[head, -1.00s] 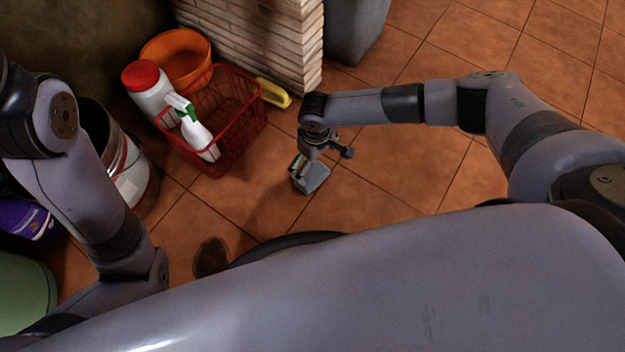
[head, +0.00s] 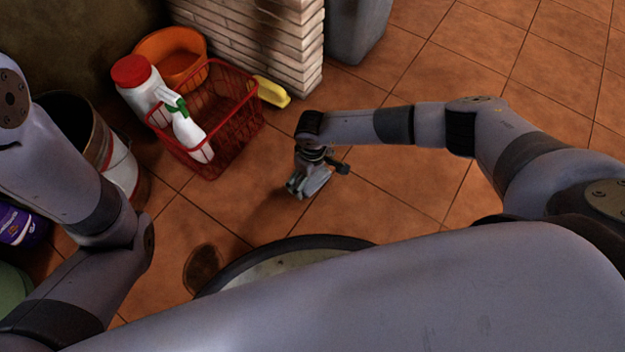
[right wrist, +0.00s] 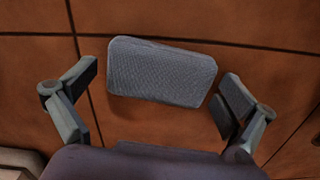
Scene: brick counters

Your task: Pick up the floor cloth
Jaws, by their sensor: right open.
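The floor cloth (right wrist: 160,72) is a flat, grey-blue, textured, rounded rectangle on the tiled floor in the right wrist view. My right gripper (right wrist: 150,98) is open, with one finger on each side of the cloth and gaps between them. In the head view my right gripper (head: 308,187) points down near the floor, right of the red basket. There I cannot tell the cloth apart from the grey fingers. My left arm shows at the left of the head view, but its gripper is out of view.
An orange bowl (head: 172,56), yellow object (head: 271,92), brick pillar (head: 270,35) and grey bin (head: 357,28) stand behind. A round rim (head: 290,250) is in front. Floor at right is clear.

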